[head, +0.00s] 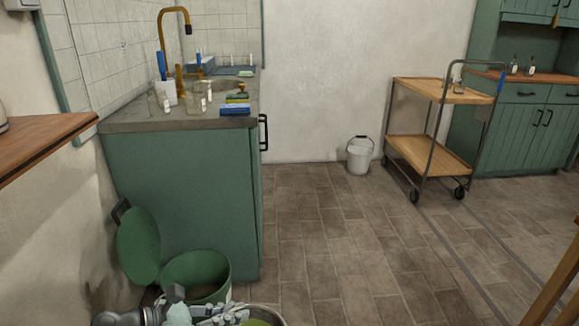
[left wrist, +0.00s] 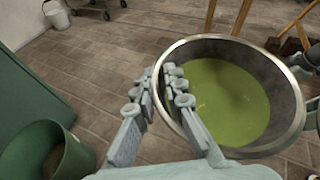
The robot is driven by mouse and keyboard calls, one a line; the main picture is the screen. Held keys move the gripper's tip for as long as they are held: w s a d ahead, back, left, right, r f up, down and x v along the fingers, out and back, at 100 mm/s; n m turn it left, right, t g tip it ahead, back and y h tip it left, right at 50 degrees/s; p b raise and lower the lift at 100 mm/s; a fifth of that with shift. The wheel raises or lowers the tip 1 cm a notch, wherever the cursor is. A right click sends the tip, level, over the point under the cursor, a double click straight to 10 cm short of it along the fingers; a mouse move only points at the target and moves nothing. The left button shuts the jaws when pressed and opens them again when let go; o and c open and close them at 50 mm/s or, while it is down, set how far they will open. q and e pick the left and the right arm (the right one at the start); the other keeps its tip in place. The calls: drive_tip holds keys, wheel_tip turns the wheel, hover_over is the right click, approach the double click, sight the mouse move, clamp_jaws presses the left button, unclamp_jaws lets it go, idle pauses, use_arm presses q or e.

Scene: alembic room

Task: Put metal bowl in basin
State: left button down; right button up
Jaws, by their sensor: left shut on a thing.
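The metal bowl (left wrist: 286,72) holds a green liquid or paste and fills the right of the left wrist view. Its rim also shows at the bottom edge of the head view (head: 273,314), mostly cut off. My left gripper (left wrist: 168,95) is shut on the bowl's near rim, and it also shows low in the head view (head: 228,312). The basin (head: 222,85) is set in the grey counter under the brass tap, partly hidden by glassware. Pale parts at the bowl's far rim, at the right edge of the left wrist view, may be my right gripper (left wrist: 306,62).
The counter (head: 180,121) carries glass jars, brushes and sponges (head: 236,107) in front of the basin. An open green bin (head: 220,270) stands at the cabinet's foot. A white bucket (head: 359,158) and a wooden trolley (head: 428,155) stand farther back. The middle floor is clear.

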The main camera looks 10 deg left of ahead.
use_arm(q)
wheel_tip(320, 180, up, 16)
drive_tip(key=shift+r+m+g, duration=0.25)
drive_tip(key=shift+m+g, duration=0.05)
drive_tip(key=shift+m, duration=0.1)
